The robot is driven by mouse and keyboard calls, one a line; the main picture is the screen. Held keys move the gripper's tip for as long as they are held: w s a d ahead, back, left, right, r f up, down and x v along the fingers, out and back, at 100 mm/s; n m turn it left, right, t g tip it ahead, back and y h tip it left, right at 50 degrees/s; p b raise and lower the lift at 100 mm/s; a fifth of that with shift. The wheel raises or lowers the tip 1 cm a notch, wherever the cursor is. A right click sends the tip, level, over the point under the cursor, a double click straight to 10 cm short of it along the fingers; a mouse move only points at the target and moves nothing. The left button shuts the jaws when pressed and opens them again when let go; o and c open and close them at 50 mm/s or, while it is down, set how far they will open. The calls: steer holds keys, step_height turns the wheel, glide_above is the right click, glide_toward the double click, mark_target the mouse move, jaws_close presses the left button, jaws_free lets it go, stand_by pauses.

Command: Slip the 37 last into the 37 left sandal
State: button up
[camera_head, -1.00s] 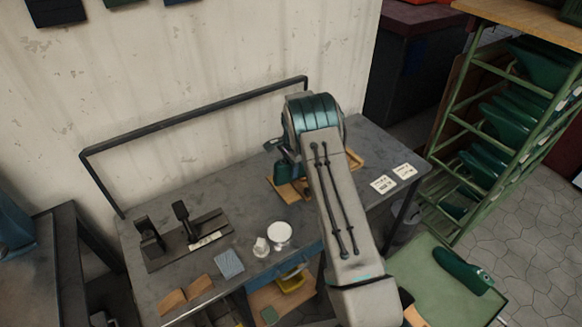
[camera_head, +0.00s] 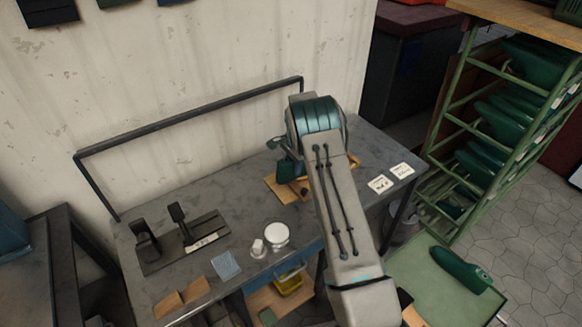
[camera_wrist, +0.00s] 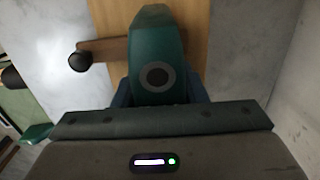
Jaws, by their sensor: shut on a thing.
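My gripper shows in the wrist view (camera_wrist: 160,98), shut on a green last (camera_wrist: 157,40) with a dark round socket in its top. The last is over a wooden board (camera_wrist: 186,30). In the head view, part of the green last (camera_head: 288,170) shows beside my arm, above the wooden board (camera_head: 283,190) on the workbench. A brown strap-like piece with a dark round knob (camera_wrist: 80,62) lies left of the last in the wrist view. I cannot make out the sandal or any size mark; the last and my arm hide much of the board.
A black stand (camera_head: 180,240), a white round dish (camera_head: 276,235), a small white cup (camera_head: 258,248) and a blue-grey pad (camera_head: 225,265) stand on the left of the bench. Another green last (camera_head: 461,270) lies on a green table; a rack (camera_head: 450,130) holds several.

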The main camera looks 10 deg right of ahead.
steer(key=shift+w+d, duration=0.1)
steer(key=shift+d, duration=0.05)
steer(key=shift+w+d+b, duration=0.2)
steer(key=shift+d, duration=0.35)
steer(key=shift+w+d+b, duration=0.2)
steer(key=shift+d, duration=0.3)
steer(key=shift+d, duration=0.1)
steer(key=shift+w+d+b, duration=0.2)
steer(key=shift+w+d, duration=0.05)
steer(key=shift+d, duration=0.3)
steer(key=shift+w+d+b, duration=0.2)
steer(key=shift+w+d, duration=0.05)
steer(key=shift+d, duration=0.25)
steer(key=shift+d, duration=0.15)
steer(key=shift+w+d+f+b, duration=0.1)
steer(key=shift+w+d+b, duration=0.15)
steer(key=shift+d, duration=0.25)
steer(key=shift+w+d+b, duration=0.15)
steer(key=shift+w+d, duration=0.05)
steer(key=shift+d, duration=0.3)
steer(key=o, duration=1.1)
